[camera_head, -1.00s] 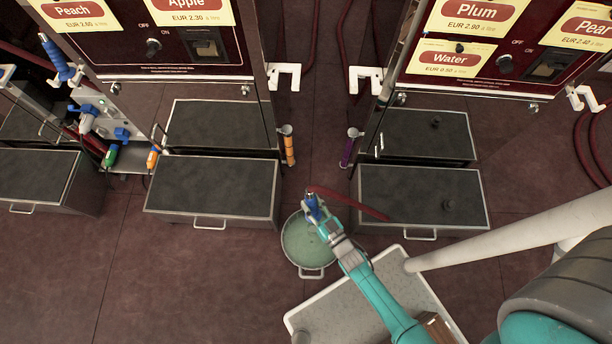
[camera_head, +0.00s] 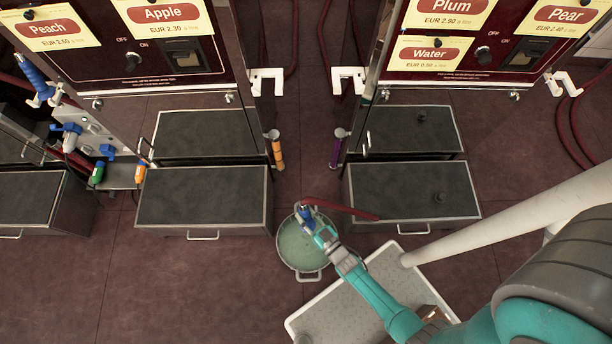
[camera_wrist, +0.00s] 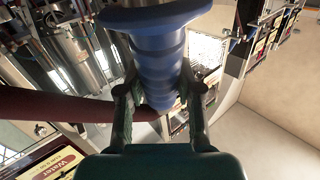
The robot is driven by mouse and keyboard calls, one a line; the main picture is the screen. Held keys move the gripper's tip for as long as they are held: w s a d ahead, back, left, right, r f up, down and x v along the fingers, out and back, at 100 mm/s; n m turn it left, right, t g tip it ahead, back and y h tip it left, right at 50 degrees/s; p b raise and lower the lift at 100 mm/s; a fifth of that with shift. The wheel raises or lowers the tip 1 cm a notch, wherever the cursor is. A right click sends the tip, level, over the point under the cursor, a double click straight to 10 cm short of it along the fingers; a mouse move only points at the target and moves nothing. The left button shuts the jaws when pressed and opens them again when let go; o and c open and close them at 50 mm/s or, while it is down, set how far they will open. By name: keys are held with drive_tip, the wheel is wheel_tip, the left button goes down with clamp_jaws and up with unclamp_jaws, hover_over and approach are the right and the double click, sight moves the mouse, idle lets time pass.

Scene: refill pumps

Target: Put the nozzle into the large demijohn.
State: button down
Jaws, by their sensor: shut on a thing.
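My gripper (camera_head: 312,222) is shut on the blue nozzle (camera_head: 305,214), and in the wrist view the nozzle's ridged blue body (camera_wrist: 158,55) sits between the two dark fingers. A dark red hose (camera_head: 345,209) runs from the nozzle to the right; it also crosses the left of the wrist view (camera_wrist: 70,105). In the head view the nozzle appears over the far part of a round, pale green pot-like vessel (camera_head: 296,248); its height above it is hard to tell. I see no clear demijohn in either view.
A pale grey platform (camera_head: 388,276) lies under my arm. Pump cabinets with dark-topped low steps (camera_head: 202,196) and (camera_head: 412,190) stand behind, with a floor gap between them. Other nozzles (camera_head: 70,133) hang at the left. Floor at the front left is clear.

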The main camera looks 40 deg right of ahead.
sight(309, 219)
drive_tip(key=c, duration=0.7)
unclamp_jaws()
drive_tip(key=s, duration=0.7)
drive_tip(key=shift+d, duration=0.25)
drive_tip(key=shift+s, duration=0.2)
